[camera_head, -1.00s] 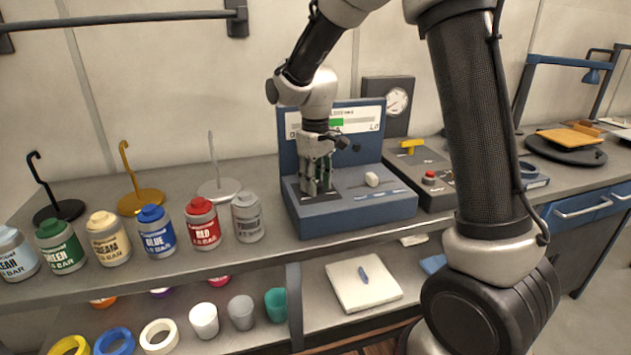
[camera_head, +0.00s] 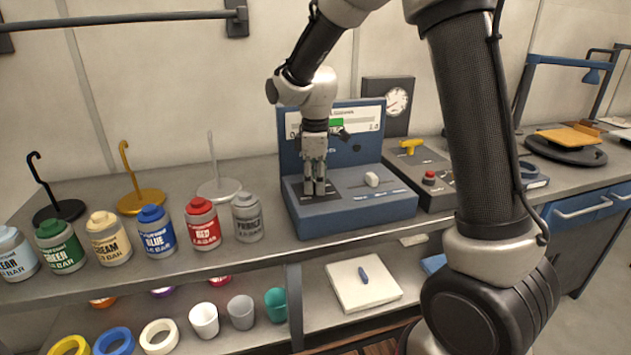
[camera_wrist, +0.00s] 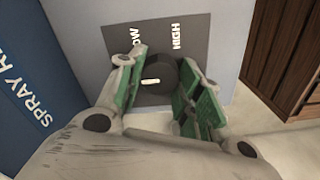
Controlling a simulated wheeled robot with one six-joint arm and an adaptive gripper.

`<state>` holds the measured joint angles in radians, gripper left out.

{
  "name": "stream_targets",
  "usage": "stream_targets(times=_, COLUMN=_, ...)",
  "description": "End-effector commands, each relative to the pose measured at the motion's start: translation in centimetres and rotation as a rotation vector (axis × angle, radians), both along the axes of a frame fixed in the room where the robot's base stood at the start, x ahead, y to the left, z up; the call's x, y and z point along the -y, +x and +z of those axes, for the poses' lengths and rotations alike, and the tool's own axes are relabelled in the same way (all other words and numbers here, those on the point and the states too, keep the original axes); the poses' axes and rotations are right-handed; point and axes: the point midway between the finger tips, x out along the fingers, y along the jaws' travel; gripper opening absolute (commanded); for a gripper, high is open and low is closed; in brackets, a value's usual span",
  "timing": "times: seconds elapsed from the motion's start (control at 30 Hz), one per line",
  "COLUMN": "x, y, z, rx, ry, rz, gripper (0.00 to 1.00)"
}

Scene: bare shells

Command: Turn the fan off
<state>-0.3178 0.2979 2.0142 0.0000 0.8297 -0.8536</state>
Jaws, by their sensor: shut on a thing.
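A blue console (camera_head: 350,212) stands on the bench, with an upright display panel behind its base. My gripper (camera_head: 314,190) points down over the left part of its base. In the wrist view my gripper (camera_wrist: 163,92) has its green pads shut on a dark round knob (camera_wrist: 164,70) with a white mark. The knob sits on a dark plate (camera_wrist: 186,32) reading "HIGH" and a partly hidden "OW". A white switch-like piece (camera_head: 372,179) is to the right of my gripper on the same base. I cannot make out a fan or a label naming one.
Several paint jars (camera_head: 157,232) stand left of the console, with hooked stands (camera_head: 141,200) behind them. A dark control box (camera_head: 429,172) with a red button and yellow handle is close on the right. A gauge (camera_head: 397,101) is behind. Cups and rings fill the lower shelf.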

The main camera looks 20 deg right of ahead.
Motion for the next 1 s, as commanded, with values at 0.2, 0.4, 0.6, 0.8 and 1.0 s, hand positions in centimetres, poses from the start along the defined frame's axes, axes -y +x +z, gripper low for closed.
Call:
stream_targets(times=0.2, x=0.00, y=0.05, z=0.05, rx=0.002, ry=0.000, rz=0.022, gripper=0.11)
stream_targets(times=0.4, x=0.00, y=0.05, z=0.05, rx=0.002, ry=0.000, rz=0.024, gripper=0.11)
stream_targets(times=0.6, x=0.00, y=0.05, z=0.05, rx=0.002, ry=0.000, rz=0.024, gripper=0.48)
stream_targets(times=0.8, x=0.00, y=0.03, z=0.03, rx=0.001, ry=0.000, rz=0.023, gripper=0.58)
stream_targets(times=1.0, x=-0.01, y=0.04, z=0.18, rx=0.001, ry=0.001, rz=0.022, gripper=0.58)
